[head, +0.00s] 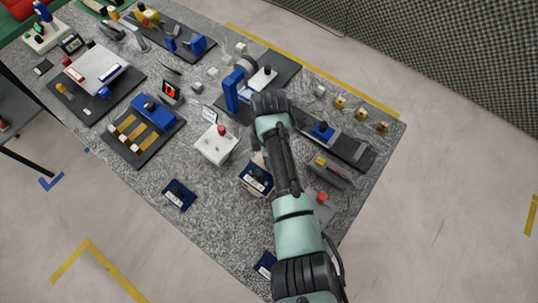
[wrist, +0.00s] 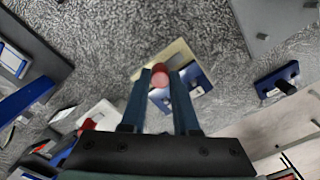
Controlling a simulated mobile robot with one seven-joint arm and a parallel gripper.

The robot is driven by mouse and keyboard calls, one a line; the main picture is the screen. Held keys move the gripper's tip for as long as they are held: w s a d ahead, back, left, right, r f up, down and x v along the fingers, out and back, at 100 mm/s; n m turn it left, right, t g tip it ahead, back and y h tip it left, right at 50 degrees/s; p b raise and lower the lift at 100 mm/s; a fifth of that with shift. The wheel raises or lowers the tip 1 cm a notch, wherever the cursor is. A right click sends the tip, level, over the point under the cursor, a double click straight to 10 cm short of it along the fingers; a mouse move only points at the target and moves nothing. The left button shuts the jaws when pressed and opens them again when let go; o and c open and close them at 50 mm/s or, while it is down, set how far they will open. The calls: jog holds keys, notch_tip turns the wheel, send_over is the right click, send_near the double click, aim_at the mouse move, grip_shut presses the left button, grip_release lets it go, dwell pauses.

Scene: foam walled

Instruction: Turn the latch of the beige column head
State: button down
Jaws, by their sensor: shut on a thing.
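The beige column head (wrist: 178,52) shows in the wrist view just beyond my fingertips, with a dark blue panel with white labels (wrist: 192,82) on one side. A round red knob, seemingly its latch (wrist: 160,78), sits between the fingertips of my gripper (wrist: 161,74). The fingers are closed on the knob from both sides. In the head view the blue panel (head: 256,178) shows left of my arm, and a bit of beige shows above it. My arm hides the gripper and the knob there. The latch's turn angle cannot be told.
A white box with a red button (head: 214,146) stands close on the left. A grey box with a red button (head: 320,206) stands right of my arm. Blue label blocks (head: 179,195) lie near the front edge. Dark boards with fixtures (head: 338,140) fill the back and right.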

jog(key=c, duration=0.7)
grip_release()
jog(key=shift+o, duration=0.2)
notch_tip(320, 180, up, 13)
jog(key=b, duration=0.1)
jog(key=shift+a, duration=0.1)
